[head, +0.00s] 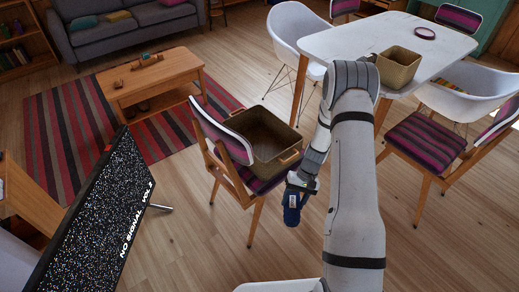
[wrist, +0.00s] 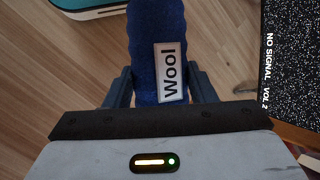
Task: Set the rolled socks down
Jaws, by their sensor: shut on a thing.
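The rolled socks (wrist: 150,40) are a dark blue bundle with a white label reading "Wool". My gripper (wrist: 158,92) is shut on them, one finger on each side, in the wrist view. In the head view the blue socks (head: 292,212) hang below my gripper (head: 299,188), in the air over the wooden floor, at the front right of a chair holding a basket. The lower end of the socks is clear of any surface that I can see.
A brown basket (head: 258,128) sits on the striped chair (head: 222,140). A screen (head: 105,215) is at the left. A low wooden table (head: 165,75) is farther back.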

